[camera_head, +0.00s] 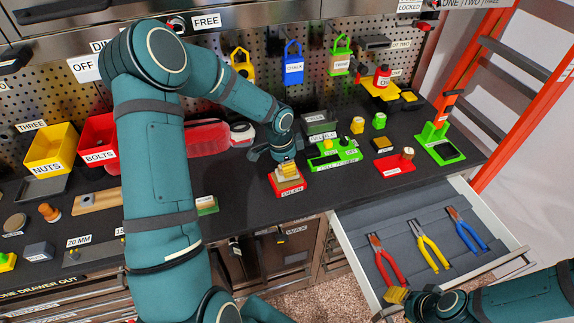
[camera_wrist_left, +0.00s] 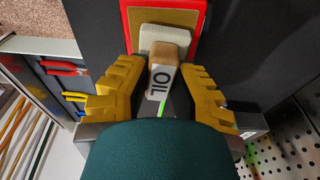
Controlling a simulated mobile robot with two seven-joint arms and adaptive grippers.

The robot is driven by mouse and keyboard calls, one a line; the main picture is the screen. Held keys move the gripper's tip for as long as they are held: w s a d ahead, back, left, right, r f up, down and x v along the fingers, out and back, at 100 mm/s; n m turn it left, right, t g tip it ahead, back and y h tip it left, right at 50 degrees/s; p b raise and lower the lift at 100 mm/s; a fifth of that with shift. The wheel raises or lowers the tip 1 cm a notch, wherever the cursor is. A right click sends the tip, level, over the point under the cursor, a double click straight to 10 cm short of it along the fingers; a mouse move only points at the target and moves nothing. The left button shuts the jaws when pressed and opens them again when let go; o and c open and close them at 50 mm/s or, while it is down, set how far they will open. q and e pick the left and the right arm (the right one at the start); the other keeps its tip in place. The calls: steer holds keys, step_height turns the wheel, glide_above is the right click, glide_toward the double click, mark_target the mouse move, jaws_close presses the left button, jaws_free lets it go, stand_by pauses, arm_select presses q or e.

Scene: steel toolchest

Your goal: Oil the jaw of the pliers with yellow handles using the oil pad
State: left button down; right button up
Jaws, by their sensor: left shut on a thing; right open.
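The oil pad (camera_wrist_left: 160,68) is a pale block with a wooden handle marked OIL. My left gripper (camera_head: 285,163) is shut on that handle; its yellow fingers (camera_wrist_left: 158,92) flank it in the left wrist view. The pad is at a red tray (camera_head: 290,191) with a tan surface, seemingly resting on it. The pliers with yellow handles (camera_head: 429,248) lie in the open drawer, dark jaw toward the back left. My right gripper (camera_head: 398,296) is open at the drawer's front left corner, partly hidden by its own arm.
Red pliers (camera_head: 384,262) and blue pliers (camera_head: 467,231) lie either side of the yellow ones in the drawer (camera_head: 352,225). A green tray (camera_head: 334,157) and a red tray (camera_head: 395,166) stand right of the pad. An orange ladder (camera_head: 520,110) is at the right.

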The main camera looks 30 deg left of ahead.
arm_select(q)
steer(key=shift+f+b, duration=0.55)
steer(key=shift+f, duration=0.15)
arm_select(e)
steer(key=shift+f, duration=0.55)
stand_by(1.4)
arm_select(q)
steer(key=shift+r, duration=0.15)
arm_select(e)
steer(key=shift+r, duration=0.1)
arm_select(q)
steer(key=shift+r+p, duration=0.95)
steer(key=shift+r, duration=0.25)
arm_select(e)
steer(key=shift+r, duration=0.85)
arm_select(q)
steer(key=shift+r+p, duration=0.6)
steer(key=shift+r, duration=0.6)
arm_select(e)
steer(key=shift+r, duration=0.6)
arm_select(q)
steer(key=shift+r, duration=1)
arm_select(e)
steer(key=shift+f, duration=0.1)
